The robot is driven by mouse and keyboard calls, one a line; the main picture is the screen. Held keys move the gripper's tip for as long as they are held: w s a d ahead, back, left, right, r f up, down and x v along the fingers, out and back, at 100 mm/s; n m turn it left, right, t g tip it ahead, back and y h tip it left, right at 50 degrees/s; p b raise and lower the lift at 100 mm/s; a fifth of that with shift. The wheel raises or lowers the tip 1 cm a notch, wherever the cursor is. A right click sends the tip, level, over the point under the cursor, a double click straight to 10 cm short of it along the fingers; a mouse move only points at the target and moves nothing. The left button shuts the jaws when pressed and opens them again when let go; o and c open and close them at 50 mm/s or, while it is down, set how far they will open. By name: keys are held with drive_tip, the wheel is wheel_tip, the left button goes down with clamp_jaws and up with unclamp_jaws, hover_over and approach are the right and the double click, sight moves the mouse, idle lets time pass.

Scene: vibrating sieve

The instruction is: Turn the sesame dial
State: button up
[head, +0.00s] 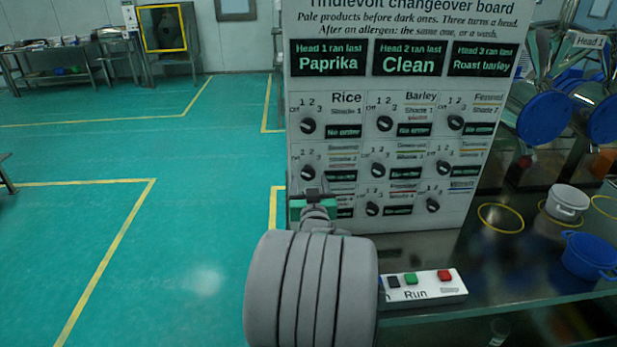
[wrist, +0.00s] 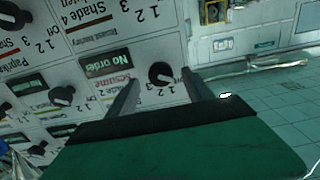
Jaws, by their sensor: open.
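The sesame dial (wrist: 160,73) is a round black knob on the white board, beside the word Sesame, which reads upside down in the wrist view. In the head view the dial (head: 307,174) is the left one of the middle row, just above my gripper (head: 315,194). In the wrist view my gripper (wrist: 161,82) is open, with one finger on each side of the dial and gaps to both. It points at the board and holds nothing. I cannot tell which number the dial points to.
The changeover board (head: 390,20) carries several similar dials close by, such as the Rice dial (head: 308,126) above. A button box (head: 425,287) sits on the dark counter below. A blue pot (head: 588,256) and a white pot (head: 568,203) stand right. Open floor lies left.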

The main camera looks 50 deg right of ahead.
drive_tip(key=shift+x, duration=1.05)
clamp_jaws()
